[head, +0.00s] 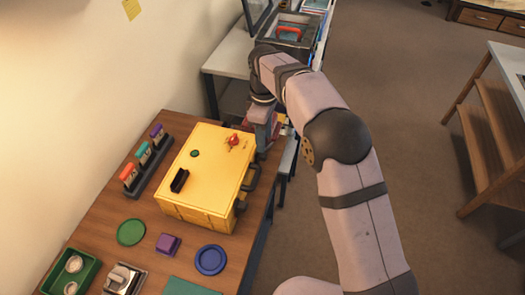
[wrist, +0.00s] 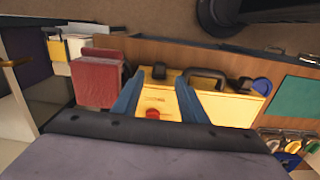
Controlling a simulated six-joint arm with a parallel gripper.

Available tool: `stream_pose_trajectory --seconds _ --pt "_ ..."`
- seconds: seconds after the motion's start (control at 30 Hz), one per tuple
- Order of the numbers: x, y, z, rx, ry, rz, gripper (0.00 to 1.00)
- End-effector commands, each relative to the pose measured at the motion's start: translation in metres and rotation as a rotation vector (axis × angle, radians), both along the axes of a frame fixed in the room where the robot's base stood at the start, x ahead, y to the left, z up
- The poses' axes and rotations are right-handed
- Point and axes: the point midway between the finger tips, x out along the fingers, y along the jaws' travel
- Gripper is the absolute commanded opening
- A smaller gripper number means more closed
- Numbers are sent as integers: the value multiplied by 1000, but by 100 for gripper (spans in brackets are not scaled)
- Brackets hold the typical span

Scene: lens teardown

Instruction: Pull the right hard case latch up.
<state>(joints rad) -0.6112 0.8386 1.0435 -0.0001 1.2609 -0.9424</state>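The yellow hard case (head: 208,165) lies closed on the wooden table, with its black handle (head: 251,178) on the side facing right. In the wrist view, one black latch (wrist: 159,72) stands at the case edge beside the handle (wrist: 207,76), and the other latch (wrist: 243,84) is on the handle's far side. My gripper (head: 264,140) is over the case's far right corner. In the wrist view its two blue fingers (wrist: 159,79) are apart, with the first latch showing between their tips. I cannot tell whether they touch it. That latch is hidden by my gripper in the head view.
A red knob (head: 233,139) and a black grip (head: 179,180) are on the lid. A dark red block (wrist: 98,82) is close beside my gripper. A rack with coloured items (head: 146,160) stands left of the case; discs and a purple block (head: 167,244) lie in front.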

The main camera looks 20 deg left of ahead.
Motion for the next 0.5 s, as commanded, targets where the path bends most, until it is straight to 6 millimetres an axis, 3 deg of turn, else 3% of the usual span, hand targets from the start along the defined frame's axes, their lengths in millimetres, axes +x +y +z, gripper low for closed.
stream_pose_trajectory --seconds 0.27,0.5 --pt "0 5 -3 0 1 20 39" --pt "-1 4 -25 -2 2 18 39"
